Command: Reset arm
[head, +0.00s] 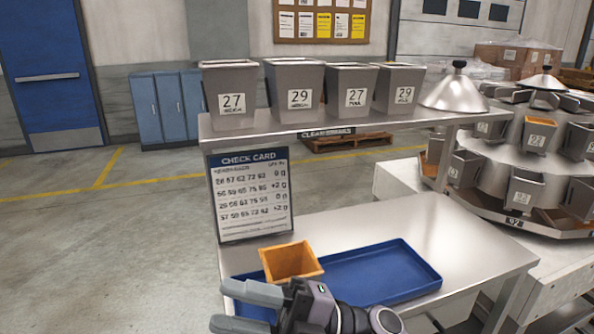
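My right gripper (226,306) is at the bottom of the head view, over the front left of the steel table (445,240). Its two grey fingers point left and stand apart with nothing between them. An orange square bucket (290,262) is just behind it, at the left end of the blue tray (400,272); the gripper and wrist hide part of the tray. I cannot tell whether gripper and bucket touch. My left gripper is not in view.
A raised shelf (345,127) holds several grey numbered buckets (300,88) and a steel cone (455,92). A check card (250,196) stands at the table's left. A round weigher (515,172) with hoppers is at the right. The floor at left is clear.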

